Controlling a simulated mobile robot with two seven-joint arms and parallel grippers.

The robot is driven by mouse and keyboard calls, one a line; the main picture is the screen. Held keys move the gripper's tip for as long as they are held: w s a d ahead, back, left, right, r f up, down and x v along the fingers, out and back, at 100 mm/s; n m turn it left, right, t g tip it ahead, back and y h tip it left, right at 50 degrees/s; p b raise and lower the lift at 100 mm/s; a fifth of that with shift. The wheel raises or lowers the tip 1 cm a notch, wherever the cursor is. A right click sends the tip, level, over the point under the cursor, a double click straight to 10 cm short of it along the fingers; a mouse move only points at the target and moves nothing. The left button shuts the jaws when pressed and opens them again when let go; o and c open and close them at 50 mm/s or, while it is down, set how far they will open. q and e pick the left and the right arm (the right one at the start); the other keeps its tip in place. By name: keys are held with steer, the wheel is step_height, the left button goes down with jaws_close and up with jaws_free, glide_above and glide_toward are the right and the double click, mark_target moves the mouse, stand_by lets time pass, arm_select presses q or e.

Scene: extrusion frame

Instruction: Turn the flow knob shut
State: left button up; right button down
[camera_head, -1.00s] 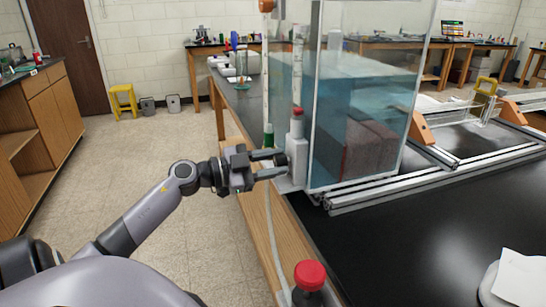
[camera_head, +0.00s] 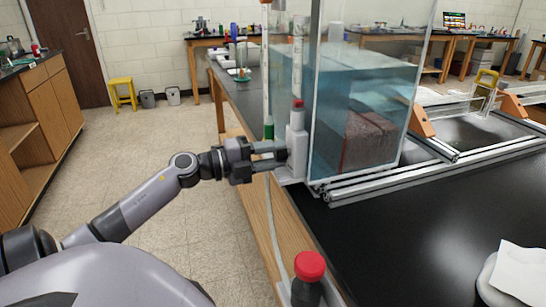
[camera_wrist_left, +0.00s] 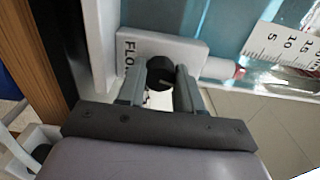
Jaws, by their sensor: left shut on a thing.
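The flow knob (camera_wrist_left: 160,72) is a small black round knob on a white block marked "FLO..." (camera_wrist_left: 190,50) in the left wrist view; the rest of the lettering is hidden. In the head view the white block (camera_head: 297,143) stands at the near left corner of the water tank (camera_head: 350,105). My left gripper (camera_wrist_left: 160,80) has one finger on each side of the knob and is shut on it. In the head view the left gripper (camera_head: 280,157) reaches the block from the left, and its fingers largely hide the knob. My right gripper is not in view.
A pale tube hangs down the table's wooden side. Metal extrusion rails (camera_head: 390,183) run along the tank base.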

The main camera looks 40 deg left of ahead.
arm_select(q)
steer(key=m+b, duration=0.1)
steer(key=m, duration=0.2)
steer(key=shift+f+m, duration=0.15)
steer(key=shift+m, duration=0.25)
steer(key=m+b, duration=0.3)
steer(key=m, duration=0.1)
steer(key=shift+m, duration=0.3)
steer(key=shift+f+m+b, duration=0.1)
steer(key=shift+m+b, duration=0.7)
steer(key=shift+m, duration=0.1)
steer(key=m+b, duration=0.2)
steer(key=m, duration=0.1)
steer(key=shift+b, duration=0.35)
steer(key=shift+r+m+b, duration=0.2)
steer(key=shift+m+b, duration=0.55)
steer(key=shift+m, duration=0.25)
steer(key=o, duration=1)
steer(key=shift+o, duration=0.2)
steer(key=shift+s, duration=0.15)
